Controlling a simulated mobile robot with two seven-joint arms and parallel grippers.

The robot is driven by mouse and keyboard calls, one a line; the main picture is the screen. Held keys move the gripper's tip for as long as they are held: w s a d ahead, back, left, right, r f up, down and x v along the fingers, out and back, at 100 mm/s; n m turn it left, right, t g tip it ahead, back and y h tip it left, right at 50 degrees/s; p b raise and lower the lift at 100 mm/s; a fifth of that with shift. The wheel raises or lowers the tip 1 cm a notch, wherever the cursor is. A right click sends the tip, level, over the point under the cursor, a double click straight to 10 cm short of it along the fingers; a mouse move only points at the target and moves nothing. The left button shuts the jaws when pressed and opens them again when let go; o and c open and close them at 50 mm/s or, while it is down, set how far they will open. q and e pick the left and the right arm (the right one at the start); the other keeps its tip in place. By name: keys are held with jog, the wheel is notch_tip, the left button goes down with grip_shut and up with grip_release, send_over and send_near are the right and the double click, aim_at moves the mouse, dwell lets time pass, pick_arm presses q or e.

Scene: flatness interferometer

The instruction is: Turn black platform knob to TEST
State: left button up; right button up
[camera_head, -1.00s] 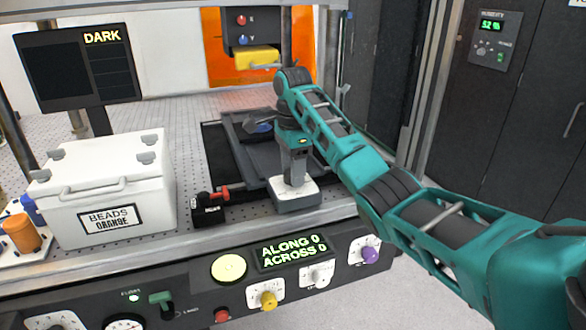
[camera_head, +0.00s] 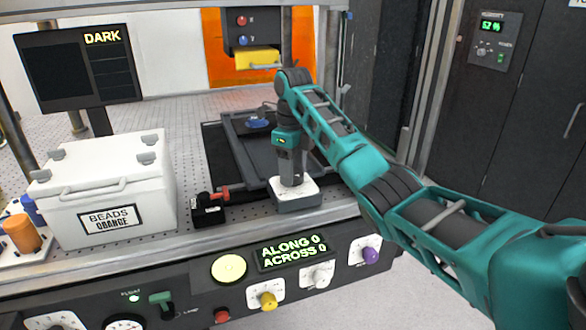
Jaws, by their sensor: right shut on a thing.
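My right gripper (camera_head: 291,180) points straight down over a small grey box with a white top plate (camera_head: 312,190), at the front edge of the perforated table. It is shut on the black knob on that plate. The fingers hide most of the knob, and I cannot read its position marks. The dark platform (camera_head: 258,155) lies just behind and left of the box, with a blue item (camera_head: 257,124) at its far end. My left gripper is not in view.
A white case labelled BEADS ORANGE (camera_head: 105,190) stands at the left. A small black device with a red lever (camera_head: 208,208) sits between case and box. The front panel has a display (camera_head: 292,250), a yellow knob (camera_head: 268,300) and a purple knob (camera_head: 371,255).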

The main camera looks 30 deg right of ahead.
jog(key=shift+r+m, duration=0.1)
jog(key=shift+m, duration=0.8)
jog(key=o, duration=1)
jog(key=shift+o, duration=0.2)
notch_tip(320, 180, up, 13)
dwell(0.6)
